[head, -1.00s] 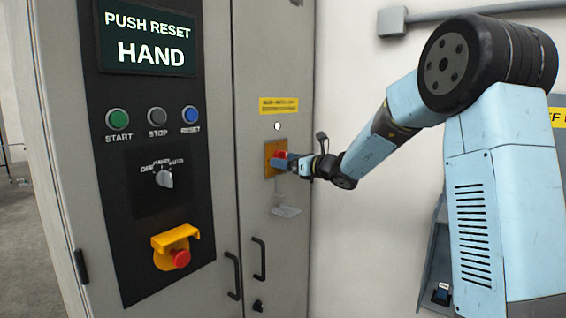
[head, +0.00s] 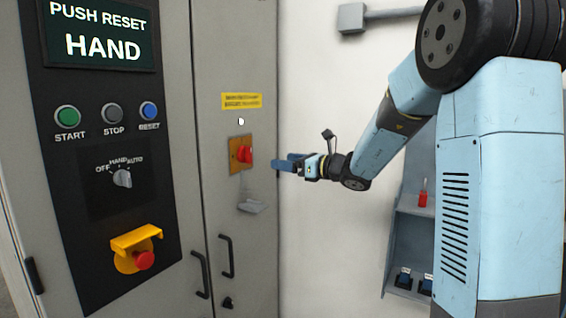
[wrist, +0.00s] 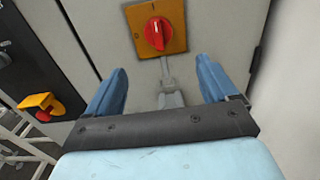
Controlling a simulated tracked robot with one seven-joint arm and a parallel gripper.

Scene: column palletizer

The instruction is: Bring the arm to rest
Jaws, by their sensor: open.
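My gripper (head: 278,164) is open and empty, at the end of my blue arm in the head view. It stands just right of a red rotary switch (head: 245,154) on a yellow-orange plate (head: 235,164), with a visible gap between them. In the wrist view, the blue fingers (wrist: 164,88) are spread apart with nothing between them but the cabinet front behind. The red switch (wrist: 157,33) shows beyond the fingertips, its handle close to upright.
The grey cabinet (head: 205,200) carries a dark panel with buttons, a selector (head: 122,178) and a yellow-shrouded red stop button (head: 144,259). Its display reads "PUSH RESET HAND". Door handles (head: 227,256) stick out below. A grey shelf unit (head: 405,240) stands behind my arm.

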